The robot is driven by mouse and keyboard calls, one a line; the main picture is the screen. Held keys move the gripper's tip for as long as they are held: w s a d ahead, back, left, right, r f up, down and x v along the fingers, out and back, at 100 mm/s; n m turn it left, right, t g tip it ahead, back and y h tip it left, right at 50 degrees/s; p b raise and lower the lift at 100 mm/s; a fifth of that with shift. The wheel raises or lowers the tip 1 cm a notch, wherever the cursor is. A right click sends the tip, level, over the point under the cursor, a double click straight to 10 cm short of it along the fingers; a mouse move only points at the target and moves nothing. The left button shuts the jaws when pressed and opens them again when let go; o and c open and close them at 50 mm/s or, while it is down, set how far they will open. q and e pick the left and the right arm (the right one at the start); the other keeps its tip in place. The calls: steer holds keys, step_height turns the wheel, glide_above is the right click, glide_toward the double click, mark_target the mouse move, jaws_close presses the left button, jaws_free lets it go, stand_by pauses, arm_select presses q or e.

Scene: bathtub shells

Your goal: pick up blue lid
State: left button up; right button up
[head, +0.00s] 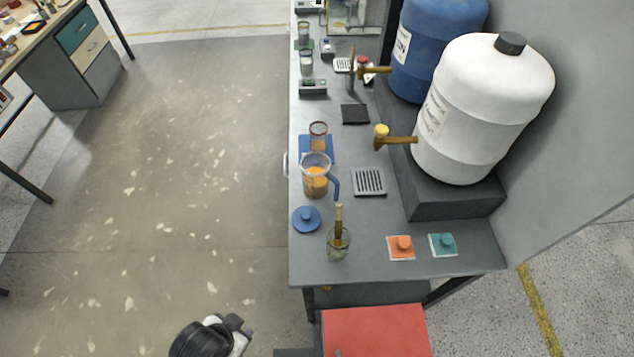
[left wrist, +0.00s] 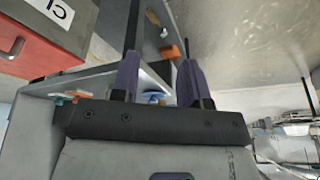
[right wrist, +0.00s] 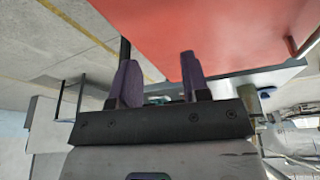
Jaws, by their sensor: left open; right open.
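The blue lid (head: 306,219) lies on the grey bench near its left edge, knob up, in front of the measuring jug (head: 316,178) with orange contents. In the left wrist view a small blue shape (left wrist: 155,97), probably this lid, shows between the fingers in the distance. My left gripper (left wrist: 158,68) is open and empty. In the head view my left arm shows at the bottom, left of the bench and well apart from the lid. My right gripper (right wrist: 160,68) is open and empty; it is outside the head view.
A glass jar with a wooden handle (head: 338,243) stands right of the lid. Orange (head: 401,247) and teal (head: 443,244) knobbed pieces lie at the bench's front right. A red-topped cabinet (head: 375,330) stands before the bench. Floor to the left is clear.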

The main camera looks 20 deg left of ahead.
arm_select(q)
steer(key=shift+o, duration=0.4)
steer(key=o, duration=1)
